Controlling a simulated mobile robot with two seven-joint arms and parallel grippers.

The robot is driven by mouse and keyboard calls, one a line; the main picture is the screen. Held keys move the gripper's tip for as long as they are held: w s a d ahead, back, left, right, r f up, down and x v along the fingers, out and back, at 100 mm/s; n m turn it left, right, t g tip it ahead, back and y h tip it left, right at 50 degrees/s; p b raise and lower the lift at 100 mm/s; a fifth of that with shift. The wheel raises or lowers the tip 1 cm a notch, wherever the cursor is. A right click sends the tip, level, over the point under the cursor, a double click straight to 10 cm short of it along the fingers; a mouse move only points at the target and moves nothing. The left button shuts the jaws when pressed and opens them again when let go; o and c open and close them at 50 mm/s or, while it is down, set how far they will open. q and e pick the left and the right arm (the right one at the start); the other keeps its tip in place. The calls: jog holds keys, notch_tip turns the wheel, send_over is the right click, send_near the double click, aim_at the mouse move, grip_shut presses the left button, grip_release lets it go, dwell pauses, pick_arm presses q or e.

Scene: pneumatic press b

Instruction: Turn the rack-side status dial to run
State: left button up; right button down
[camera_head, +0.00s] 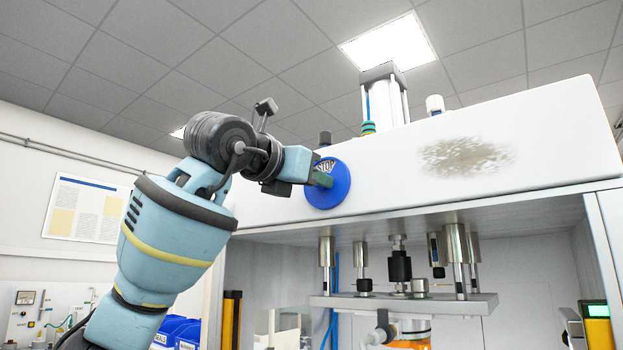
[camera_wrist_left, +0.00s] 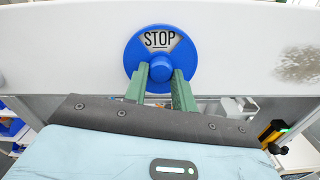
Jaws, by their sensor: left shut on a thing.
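The status dial (camera_head: 335,190) is a round blue disc on the left part of the press's white upper front panel. A window at its top reads STOP, seen clearly in the left wrist view (camera_wrist_left: 160,40). A round blue knob (camera_wrist_left: 160,68) stands out from the dial's centre. My left gripper (camera_wrist_left: 160,76) has its green fingers on both sides of this knob and is shut on it. In the head view the left gripper (camera_head: 320,179) reaches the dial from the left and covers part of it. My right gripper does not show.
The white panel (camera_head: 270,205) has a brown smudge (camera_head: 466,156) right of the dial. Below it the press plate (camera_head: 405,303) hangs on several metal posts. Blue bins (camera_head: 178,332) stand at the lower left. A green-lit yellow and black device (camera_head: 597,311) is at the right.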

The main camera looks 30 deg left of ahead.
pick_arm(q)
jog(key=shift+d+n, duration=0.15)
jog(key=shift+n, duration=8.55)
jog(key=shift+r, duration=0.1)
jog(key=o, duration=1)
jog(key=shift+s+a, duration=0.15)
jog(key=shift+s, duration=1.8)
jog(key=shift+s+a, duration=0.15)
jog(key=shift+s, duration=1.8)
